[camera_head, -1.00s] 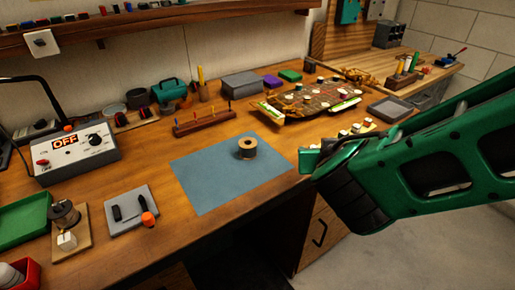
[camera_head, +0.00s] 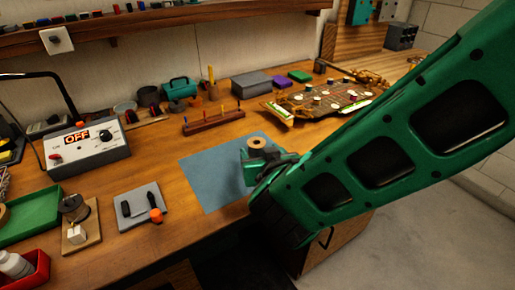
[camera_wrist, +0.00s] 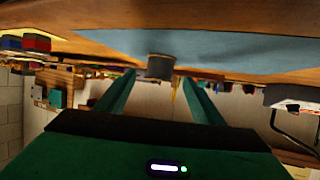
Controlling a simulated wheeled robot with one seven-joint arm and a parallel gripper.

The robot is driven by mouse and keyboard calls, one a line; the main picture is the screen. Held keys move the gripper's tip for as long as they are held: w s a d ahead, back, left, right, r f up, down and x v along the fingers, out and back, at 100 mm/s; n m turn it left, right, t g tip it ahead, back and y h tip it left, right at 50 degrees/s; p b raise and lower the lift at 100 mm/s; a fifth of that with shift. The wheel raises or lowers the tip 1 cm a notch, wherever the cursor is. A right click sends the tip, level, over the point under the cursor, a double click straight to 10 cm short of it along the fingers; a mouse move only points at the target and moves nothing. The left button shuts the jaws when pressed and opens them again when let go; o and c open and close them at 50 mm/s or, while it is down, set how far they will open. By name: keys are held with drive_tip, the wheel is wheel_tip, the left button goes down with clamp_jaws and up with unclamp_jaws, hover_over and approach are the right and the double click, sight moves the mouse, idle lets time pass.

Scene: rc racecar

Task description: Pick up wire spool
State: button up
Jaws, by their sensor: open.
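The wire spool (camera_head: 257,143) is a small tan-brown spool with a dark centre hole. It stands upright on the blue mat (camera_head: 208,178). My gripper (camera_head: 266,158) is open and low over the mat, reaching in from the right, and its green fingers partly hide the spool in the head view. In the wrist view, which is upside down, the spool (camera_wrist: 161,67) shows between and just beyond the tips of the two spread fingers (camera_wrist: 159,78). I cannot tell whether either finger touches it.
A wooden rack with coloured pegs (camera_head: 213,123) stands behind the mat. A grey tray with small tools (camera_head: 140,203) is at left, near a control box reading OFF (camera_head: 88,147). The mat's left part is clear.

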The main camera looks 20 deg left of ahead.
sight(259, 149)
drive_tip(key=x, duration=0.4)
drive_tip(key=shift+w+f, duration=0.15)
drive_tip(key=c, duration=1.2)
